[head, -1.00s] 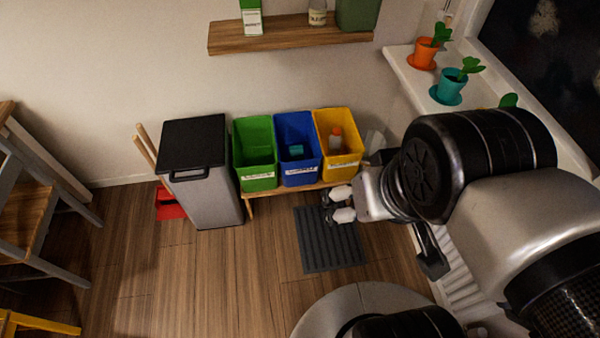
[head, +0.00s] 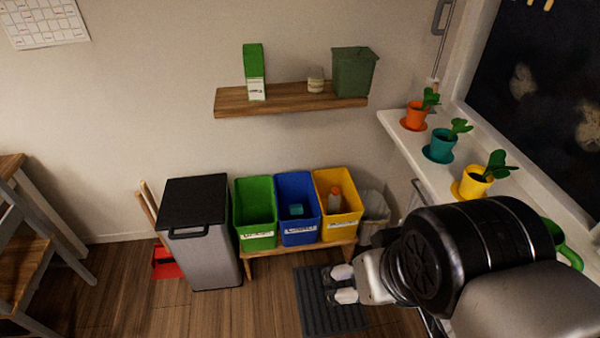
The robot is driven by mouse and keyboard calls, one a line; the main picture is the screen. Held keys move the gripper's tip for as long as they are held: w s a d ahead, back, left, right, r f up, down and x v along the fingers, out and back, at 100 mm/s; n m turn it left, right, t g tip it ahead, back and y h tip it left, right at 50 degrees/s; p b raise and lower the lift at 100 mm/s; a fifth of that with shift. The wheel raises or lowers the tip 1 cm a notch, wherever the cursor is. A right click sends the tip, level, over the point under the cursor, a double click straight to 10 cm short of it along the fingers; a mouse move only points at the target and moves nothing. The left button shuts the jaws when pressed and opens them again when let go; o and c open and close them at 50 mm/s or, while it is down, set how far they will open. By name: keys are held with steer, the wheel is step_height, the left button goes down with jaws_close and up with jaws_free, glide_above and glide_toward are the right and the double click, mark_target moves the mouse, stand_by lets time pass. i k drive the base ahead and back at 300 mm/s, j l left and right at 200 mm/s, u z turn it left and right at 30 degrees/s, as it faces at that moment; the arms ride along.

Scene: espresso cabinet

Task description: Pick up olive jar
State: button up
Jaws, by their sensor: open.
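A small glass jar (head: 316,80) with a pale label stands upright on the wooden wall shelf; whether it holds olives is too small to tell. It is between a green-and-white carton (head: 254,73) and a dark green bin (head: 354,72). No other jar that I can make out as the olive jar shows. My gripper (head: 338,284) is open and looks empty, with its two pale fingertips apart over the dark floor mat. It points left and is far below the shelf in the picture, apart from the jar.
The wooden shelf (head: 285,104) is above green (head: 255,232), blue (head: 299,228) and yellow (head: 339,224) bins on a low bench. An orange-capped bottle (head: 334,198) is in the yellow bin. A black-lidded trash can (head: 212,265) stands left. Potted plants line the windowsill (head: 408,152) at right.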

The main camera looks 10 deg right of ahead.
mark_target(316, 73)
steer(key=i+j+z, duration=0.2)
steer(key=i, duration=0.9)
